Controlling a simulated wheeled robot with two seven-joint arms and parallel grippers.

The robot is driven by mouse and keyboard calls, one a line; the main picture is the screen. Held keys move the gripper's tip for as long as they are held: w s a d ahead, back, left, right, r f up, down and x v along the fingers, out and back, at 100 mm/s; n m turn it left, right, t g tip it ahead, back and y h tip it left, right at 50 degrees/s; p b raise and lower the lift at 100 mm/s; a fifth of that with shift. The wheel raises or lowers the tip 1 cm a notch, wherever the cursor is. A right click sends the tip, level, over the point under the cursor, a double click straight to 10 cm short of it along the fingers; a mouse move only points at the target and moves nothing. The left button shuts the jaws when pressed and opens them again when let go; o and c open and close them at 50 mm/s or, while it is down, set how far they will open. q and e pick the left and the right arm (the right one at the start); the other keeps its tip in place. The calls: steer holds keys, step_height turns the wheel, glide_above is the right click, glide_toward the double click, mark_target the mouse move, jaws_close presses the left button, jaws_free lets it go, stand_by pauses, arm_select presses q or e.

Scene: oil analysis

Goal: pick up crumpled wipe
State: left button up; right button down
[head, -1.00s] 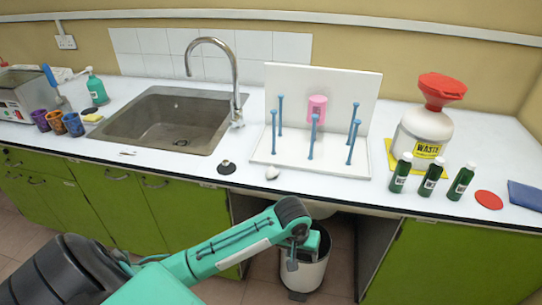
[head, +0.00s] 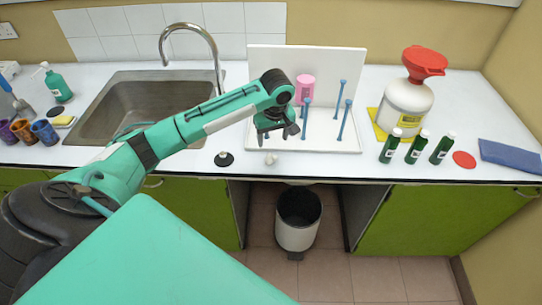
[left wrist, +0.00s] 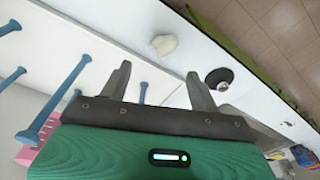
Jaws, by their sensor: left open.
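The crumpled wipe (head: 271,158) is a small white lump on the counter's front strip, just in front of the white peg rack. In the left wrist view the wipe (left wrist: 163,44) lies beyond the fingertips, between their lines and apart from both. My left gripper (head: 279,136) is above the front left part of the rack's base, slightly behind the wipe, pointing down. In the left wrist view its two fingers (left wrist: 158,75) are spread with nothing between them. My right gripper is not in view.
The peg rack (head: 330,140) has blue pegs, one bearing a pink cup (head: 305,88). A black round stopper (head: 224,159) lies left of the wipe. Green bottles (head: 415,147) and a waste jug (head: 404,105) stand right. A bin (head: 297,235) is below the counter.

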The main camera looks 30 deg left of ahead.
mark_target(271, 155)
arm_select(q)
steer(key=f, duration=0.3)
steer(key=shift+a+f, duration=0.2)
steer(key=shift+a, duration=0.1)
steer(key=shift+f+p, duration=0.5)
steer(key=shift+f, duration=0.05)
step_height(271, 155, down, 4)
steer(key=shift+s+r+p, duration=0.15)
steer(key=shift+r+p, duration=0.05)
steer(key=shift+p, duration=0.4)
steer(key=shift+f, duration=0.4)
steer(key=c, duration=1.1)
